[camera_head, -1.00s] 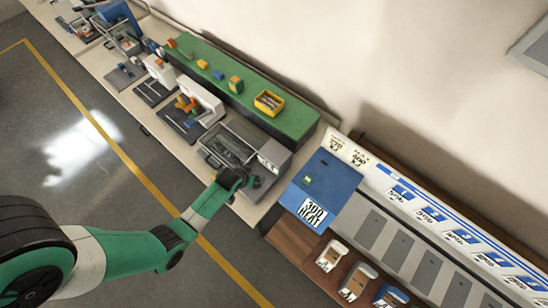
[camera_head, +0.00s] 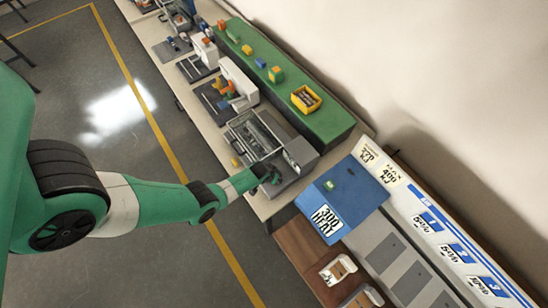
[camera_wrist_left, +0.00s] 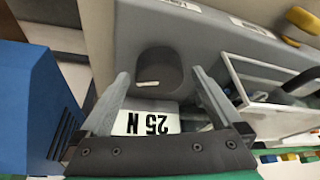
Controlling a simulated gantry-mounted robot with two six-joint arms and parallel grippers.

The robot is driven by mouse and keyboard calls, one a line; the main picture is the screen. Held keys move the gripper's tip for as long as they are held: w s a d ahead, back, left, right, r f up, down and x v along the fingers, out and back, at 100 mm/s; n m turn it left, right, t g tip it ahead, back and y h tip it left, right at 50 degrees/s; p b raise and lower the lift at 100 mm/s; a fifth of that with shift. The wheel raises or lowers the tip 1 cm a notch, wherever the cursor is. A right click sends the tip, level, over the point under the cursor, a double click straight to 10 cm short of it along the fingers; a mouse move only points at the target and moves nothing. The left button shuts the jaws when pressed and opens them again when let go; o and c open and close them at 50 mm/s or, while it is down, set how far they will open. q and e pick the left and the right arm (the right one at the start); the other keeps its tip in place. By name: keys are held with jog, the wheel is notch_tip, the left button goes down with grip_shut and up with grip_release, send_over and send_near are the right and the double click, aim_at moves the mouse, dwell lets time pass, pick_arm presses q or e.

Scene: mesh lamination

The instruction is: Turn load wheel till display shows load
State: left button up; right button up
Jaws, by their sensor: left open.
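The load wheel (camera_wrist_left: 160,70) is a dark grey round knob with a short white mark, on a grey machine face in the left wrist view. A white plate (camera_wrist_left: 146,121) there reads "25 N", upside down. My left gripper (camera_wrist_left: 160,76) is open, its two fingers on either side of the wheel in the picture; whether they touch it I cannot tell. In the head view the left gripper (camera_head: 274,176) is at the front of the grey machine (camera_head: 312,152), where the wheel is hidden. My right gripper is not in view.
A wire-framed tray (camera_head: 252,135) stands beside the machine and also shows at the right of the wrist view (camera_wrist_left: 270,90). A blue box (camera_head: 345,195) reading "300 HEAT" stands on the other side. A green bench top (camera_head: 300,105) with a yellow bin (camera_head: 306,99) lies behind.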

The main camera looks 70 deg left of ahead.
pick_arm(q)
jog(key=shift+w+f, duration=0.1)
jog(key=shift+f, duration=0.05)
jog(key=c, duration=1.3)
jog(key=shift+m, duration=0.4)
jog(key=m+h, duration=0.1)
jog(key=m, duration=0.1)
jog(key=shift+a+f+m+t, duration=0.1)
jog(key=shift+a+m+t, duration=0.05)
jog(key=shift+m+t, duration=0.25)
jog(key=m+h+b, duration=0.1)
jog(key=m+b, duration=0.1)
jog(key=m, duration=0.1)
jog(key=shift+a, duration=0.1)
jog(key=shift+m+h+b, duration=0.3)
jog(key=shift+m+h, duration=0.4)
jog(key=shift+m, duration=0.7)
